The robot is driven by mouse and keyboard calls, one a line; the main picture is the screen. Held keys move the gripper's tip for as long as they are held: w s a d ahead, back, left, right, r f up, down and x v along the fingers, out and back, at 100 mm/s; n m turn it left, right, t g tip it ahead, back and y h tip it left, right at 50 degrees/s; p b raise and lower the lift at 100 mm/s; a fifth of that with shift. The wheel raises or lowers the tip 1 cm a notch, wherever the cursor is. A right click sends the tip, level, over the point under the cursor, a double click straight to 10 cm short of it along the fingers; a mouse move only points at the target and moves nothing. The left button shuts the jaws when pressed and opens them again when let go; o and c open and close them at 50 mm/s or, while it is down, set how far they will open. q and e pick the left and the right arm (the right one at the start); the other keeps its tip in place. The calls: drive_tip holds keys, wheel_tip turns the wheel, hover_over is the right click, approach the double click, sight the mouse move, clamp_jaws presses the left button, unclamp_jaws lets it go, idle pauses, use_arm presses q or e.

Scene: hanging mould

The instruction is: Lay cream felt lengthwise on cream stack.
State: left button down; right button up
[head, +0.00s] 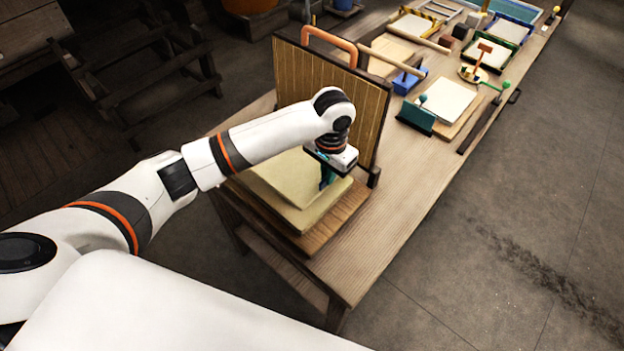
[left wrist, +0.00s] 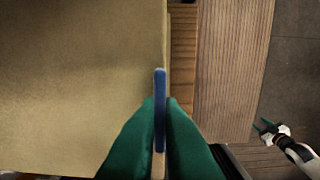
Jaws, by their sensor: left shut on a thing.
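The cream stack (head: 310,215) lies on a wooden base near the table's near end in the head view. A cream sheet, seemingly the cream felt (head: 275,178), lies over it; where one ends and the other begins is hard to tell. My left gripper (head: 327,182) points down at the right part of the stack. In the left wrist view, its green fingers (left wrist: 160,125) are shut on a thin blue tab (left wrist: 160,100) at the edge of the cream surface (left wrist: 80,80). My right gripper (left wrist: 266,128) is small there, its fingers apart and empty, away from the stack.
An upright slatted panel (head: 330,95) with an orange handle (head: 330,42) stands right behind the stack. Farther along the wooden table (head: 400,190) are a teal block (head: 416,117), a cream sheet on a board (head: 447,101) and several trays. The table's near right part is bare.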

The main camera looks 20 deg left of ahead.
sight(326, 188)
use_arm(q)
wheel_tip(326, 188, down, 2)
drive_tip(key=shift+a+f, duration=0.15)
drive_tip(key=shift+f, duration=0.1)
drive_tip(key=shift+f+p, duration=0.35)
drive_tip(key=shift+f, duration=1.7)
use_arm(e)
drive_tip(key=shift+s+a+r, duration=0.15)
drive_tip(key=shift+a+r, duration=0.35)
drive_tip(key=shift+a, duration=0.2)
use_arm(q)
drive_tip(key=shift+f, duration=0.1)
drive_tip(key=c, duration=1.6)
unclamp_jaws()
use_arm(e)
drive_tip(key=shift+d, duration=0.25)
use_arm(q)
drive_tip(key=shift+r, duration=0.5)
wheel_tip(326, 188, up, 11)
drive_tip(key=shift+s+r+b, duration=0.1)
drive_tip(key=shift+r+b, duration=0.05)
drive_tip(key=shift+b, duration=0.75)
use_arm(e)
drive_tip(key=shift+d+f, duration=0.1)
drive_tip(key=shift+f, duration=0.8)
